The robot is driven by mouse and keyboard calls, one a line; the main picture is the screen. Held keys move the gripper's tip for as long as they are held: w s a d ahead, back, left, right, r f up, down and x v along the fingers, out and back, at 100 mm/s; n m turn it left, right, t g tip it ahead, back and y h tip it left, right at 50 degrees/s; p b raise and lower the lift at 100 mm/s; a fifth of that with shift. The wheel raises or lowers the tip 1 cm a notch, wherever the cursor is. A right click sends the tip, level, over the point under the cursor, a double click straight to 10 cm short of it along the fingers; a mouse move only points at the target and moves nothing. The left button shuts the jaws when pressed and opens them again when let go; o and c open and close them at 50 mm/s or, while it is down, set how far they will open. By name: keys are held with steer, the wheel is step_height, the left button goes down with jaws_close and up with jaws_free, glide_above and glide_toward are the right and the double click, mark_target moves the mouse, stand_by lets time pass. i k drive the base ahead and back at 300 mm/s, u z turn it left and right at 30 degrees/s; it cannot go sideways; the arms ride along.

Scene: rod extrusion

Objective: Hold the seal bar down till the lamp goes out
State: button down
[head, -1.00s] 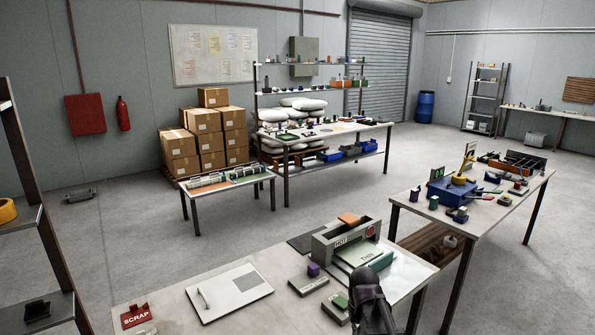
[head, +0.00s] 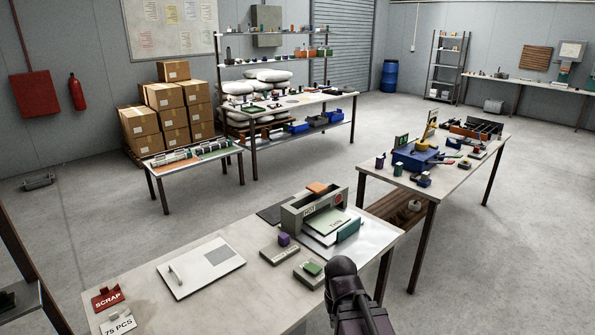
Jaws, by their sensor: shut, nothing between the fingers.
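The sealer (head: 292,222) is a grey box frame marked HOT, standing on the near bench. A round red lamp or button (head: 339,198) is on its front at the right; I cannot tell if it is lit. An orange piece (head: 317,188) sits on top. A light plate marked THIN (head: 330,221) lies in the opening, with a teal block (head: 348,231) at its front right. The seal bar cannot be told apart clearly. My gripper (head: 341,265) is black, shut and empty, at the bottom right of the sealer in the picture and apart from it. Its fingertips are hard to make out.
On the near bench are a purple block (head: 284,239), a grey block with a green top (head: 312,271), a white panel with a handle (head: 201,267) and a red SCRAP sign (head: 107,298). A cluttered second bench (head: 440,192) stands at the right. The floor between is open.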

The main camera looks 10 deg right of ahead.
mark_target(316, 188)
steer(key=z, duration=0.4)
steer(key=i, duration=1.6)
steer(key=u, duration=0.45)
